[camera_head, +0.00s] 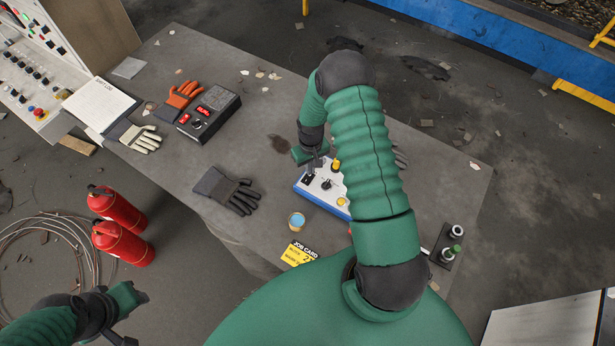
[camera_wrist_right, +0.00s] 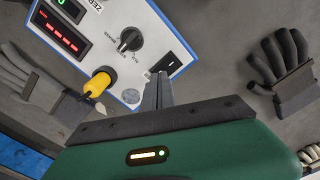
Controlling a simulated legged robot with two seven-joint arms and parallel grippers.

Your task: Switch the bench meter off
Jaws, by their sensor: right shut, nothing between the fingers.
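The bench meter (camera_head: 318,189) is a white-faced box with blue sides on the table, partly hidden behind my right arm. My right gripper (camera_head: 312,168) is shut and empty over the meter's far-left edge. In the wrist view its fingertips (camera_wrist_right: 158,78) are right beside the rocker; I cannot tell if they touch. My left gripper (camera_head: 138,312) is at lower left, away from the table.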

